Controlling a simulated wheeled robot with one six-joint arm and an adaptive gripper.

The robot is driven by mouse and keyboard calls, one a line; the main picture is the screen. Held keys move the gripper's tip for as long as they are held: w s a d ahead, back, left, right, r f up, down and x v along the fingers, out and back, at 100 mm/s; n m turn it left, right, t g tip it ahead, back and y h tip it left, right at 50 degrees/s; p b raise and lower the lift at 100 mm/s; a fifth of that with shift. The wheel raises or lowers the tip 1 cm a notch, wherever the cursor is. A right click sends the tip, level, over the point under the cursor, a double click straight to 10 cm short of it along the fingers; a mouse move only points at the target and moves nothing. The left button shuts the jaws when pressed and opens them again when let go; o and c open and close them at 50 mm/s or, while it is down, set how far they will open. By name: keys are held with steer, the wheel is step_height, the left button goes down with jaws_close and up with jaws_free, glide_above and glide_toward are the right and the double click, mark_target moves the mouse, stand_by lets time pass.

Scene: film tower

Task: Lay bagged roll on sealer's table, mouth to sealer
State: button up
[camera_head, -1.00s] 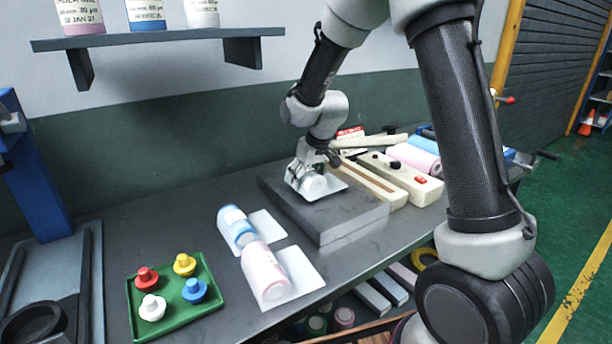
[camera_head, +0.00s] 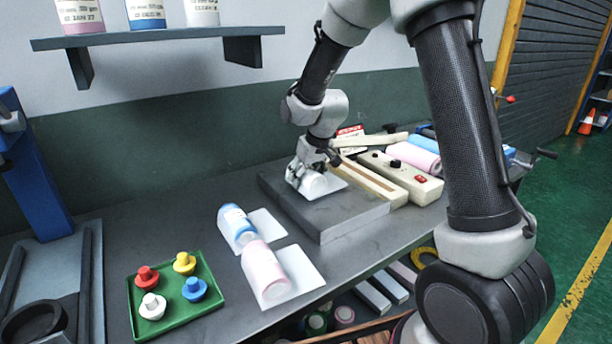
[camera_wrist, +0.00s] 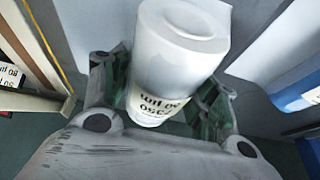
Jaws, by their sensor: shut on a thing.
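My gripper (camera_head: 309,172) is shut on a white bagged roll (camera_head: 314,185), at the grey table (camera_head: 345,224) in front of the sealer. The flat white bag part shows to the right of the roll, toward the sealer. In the wrist view the white roll (camera_wrist: 178,60) with a printed label lies between my fingers. The roll is on or just above the table; I cannot tell which. The sealer (camera_head: 400,177) is a cream box with a red button and a long bar, to the right of the table.
A blue-and-white bagged roll (camera_head: 235,222) and a pink bagged roll (camera_head: 263,270) lie on the bench, left of the table. A green tray (camera_head: 176,318) holds several coloured plugs. Pink and blue rolls (camera_head: 413,156) lie behind the sealer. A shelf (camera_head: 160,39) hangs above.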

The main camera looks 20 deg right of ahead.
steer(key=shift+f, duration=0.5)
steer(key=o, duration=1.3)
steer(key=v, duration=1.2)
steer(key=s+d+r+m, duration=0.1)
steer(key=s+d, duration=0.3)
steer(key=s, duration=0.6)
steer(key=s+d+r+m+h, duration=0.1)
steer(key=s+d+r, duration=0.3)
steer(key=s, duration=0.5)
steer(key=s+d+r+m, duration=0.1)
steer(key=s+d, duration=0.4)
steer(key=s, duration=0.5)
steer(key=shift+s+d+r+m, duration=0.25)
steer(key=shift+s+r+m, duration=0.1)
steer(key=shift+r, duration=0.4)
